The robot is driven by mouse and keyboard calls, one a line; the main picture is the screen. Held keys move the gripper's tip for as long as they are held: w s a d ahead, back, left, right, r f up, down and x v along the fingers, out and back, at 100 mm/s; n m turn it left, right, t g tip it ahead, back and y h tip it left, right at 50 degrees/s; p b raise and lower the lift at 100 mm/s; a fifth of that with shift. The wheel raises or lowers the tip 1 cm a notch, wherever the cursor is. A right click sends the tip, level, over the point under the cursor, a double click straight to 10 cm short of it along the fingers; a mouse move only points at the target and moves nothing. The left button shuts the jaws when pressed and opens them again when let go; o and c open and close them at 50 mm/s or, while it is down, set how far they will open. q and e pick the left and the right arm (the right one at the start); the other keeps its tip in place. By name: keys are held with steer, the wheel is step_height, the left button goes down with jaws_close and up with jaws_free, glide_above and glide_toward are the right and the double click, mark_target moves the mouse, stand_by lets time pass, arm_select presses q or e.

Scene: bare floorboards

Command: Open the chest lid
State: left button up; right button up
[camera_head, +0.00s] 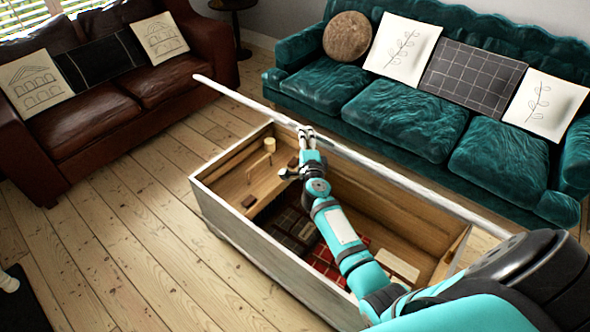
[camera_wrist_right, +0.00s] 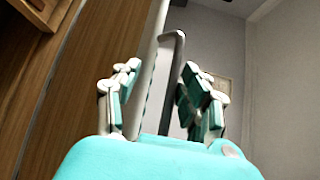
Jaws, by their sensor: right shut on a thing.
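The wooden chest (camera_head: 240,237) stands open on the floor, with whitish outer walls and a brown inside. Its lid (camera_head: 250,104) is raised and shows nearly edge-on as a long pale strip behind the opening. My right gripper (camera_head: 307,134) is at the lid's edge, with my turquoise arm reaching across the opening. In the right wrist view the fingers (camera_wrist_right: 162,100) are on either side of a dark bar-like handle (camera_wrist_right: 176,50) beside the lid's pale edge, and it is shut on it. The finger contact is partly hidden. My left gripper is in neither view.
Inside the chest lie a red plaid cloth (camera_head: 326,262), a pale block-like item (camera_head: 397,266) and small wooden pieces. A teal sofa (camera_head: 400,105) stands close behind the chest, and a brown leather sofa (camera_head: 95,115) at left. Floorboards (camera_head: 130,240) at left are clear.

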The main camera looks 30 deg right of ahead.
steer(key=s+a+f+b, duration=0.1)
steer(key=a+f+b, duration=0.3)
steer(key=f, duration=0.1)
steer(key=shift+s+f, duration=0.3)
steer(key=shift+f, duration=0.1)
steer(key=shift+c, duration=0.3)
